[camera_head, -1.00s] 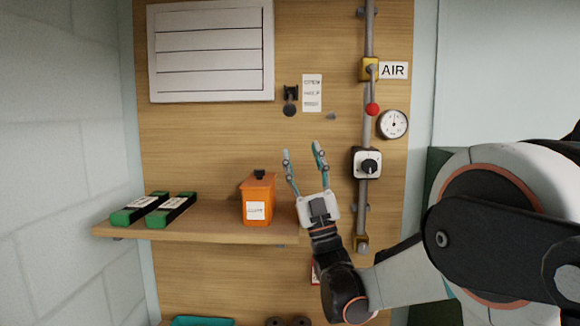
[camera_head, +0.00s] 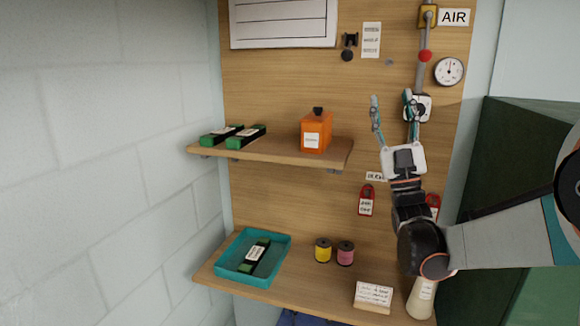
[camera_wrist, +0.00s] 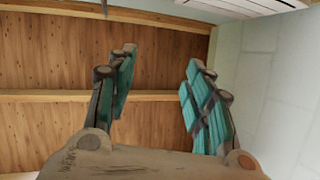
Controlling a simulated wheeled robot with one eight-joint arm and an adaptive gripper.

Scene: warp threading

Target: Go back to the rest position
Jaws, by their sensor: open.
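My gripper (camera_head: 393,120) is open and empty, its two teal-padded fingers spread and pointing up. In the head view it is raised in front of the wooden board (camera_head: 265,90), right of the upper shelf (camera_head: 275,151). One finger overlaps the black-and-white rotary switch (camera_head: 424,106) in the picture and partly hides it. In the wrist view the open fingers (camera_wrist: 160,95) show with nothing between them, with wooden boards behind.
The upper shelf holds an orange container (camera_head: 315,132) and two green-black boxes (camera_head: 245,138). The lower shelf (camera_head: 300,290) holds a teal tray (camera_head: 226,271) with a similar box, yellow (camera_head: 323,250) and pink (camera_head: 345,253) spools, a card (camera_head: 373,294) and a pale bottle (camera_head: 422,297). Red tags (camera_head: 366,200) hang between.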

